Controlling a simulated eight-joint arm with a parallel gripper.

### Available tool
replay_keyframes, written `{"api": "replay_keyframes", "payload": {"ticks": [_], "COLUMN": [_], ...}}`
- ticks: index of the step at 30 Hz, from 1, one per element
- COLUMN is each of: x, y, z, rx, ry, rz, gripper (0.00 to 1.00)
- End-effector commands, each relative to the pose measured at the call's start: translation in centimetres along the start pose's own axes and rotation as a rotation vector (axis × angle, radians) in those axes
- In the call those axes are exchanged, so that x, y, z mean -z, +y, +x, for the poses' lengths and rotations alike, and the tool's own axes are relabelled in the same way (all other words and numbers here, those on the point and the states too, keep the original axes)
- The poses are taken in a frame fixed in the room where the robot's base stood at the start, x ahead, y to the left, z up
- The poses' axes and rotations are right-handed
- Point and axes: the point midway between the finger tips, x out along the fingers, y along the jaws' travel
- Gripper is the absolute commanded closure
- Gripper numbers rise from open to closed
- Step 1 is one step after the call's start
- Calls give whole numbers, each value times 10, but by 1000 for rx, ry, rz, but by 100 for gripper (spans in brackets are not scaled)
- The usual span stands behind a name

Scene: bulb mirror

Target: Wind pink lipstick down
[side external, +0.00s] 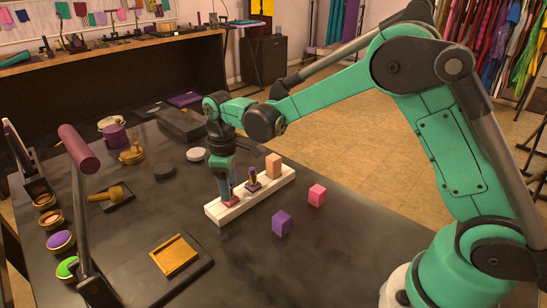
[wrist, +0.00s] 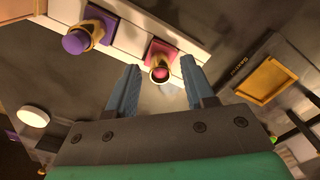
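The pink lipstick (wrist: 161,73) stands on a pink square base in the white rack (side external: 246,206). In the wrist view I look down on its gold tube, with a pink tip showing inside. My gripper (side external: 226,190) points down over the rack's left end and hides most of this lipstick in the side view. In the wrist view its two blue fingers are apart, one on each side of the pink lipstick, with a gap to each. A purple lipstick (side external: 252,178) stands beside it in the rack, its purple tip raised in the wrist view (wrist: 76,42).
A peach block (side external: 273,165) stands at the rack's right end. A pink block (side external: 317,195) and a purple block (side external: 282,222) lie in front. A gold tray (side external: 175,255) and a mirror or lamp stand (side external: 82,200) are at left.

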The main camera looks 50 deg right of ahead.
Motion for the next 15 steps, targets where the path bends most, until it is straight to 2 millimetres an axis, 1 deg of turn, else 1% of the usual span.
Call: {"api": "replay_keyframes", "payload": {"ticks": [9,11,15], "x": [0,0,0], "y": [0,0,0], "z": [-2,-6,-21], "rx": [0,0,0], "ry": [0,0,0], "rz": [2,2,2], "gripper": [51,51,51]}}
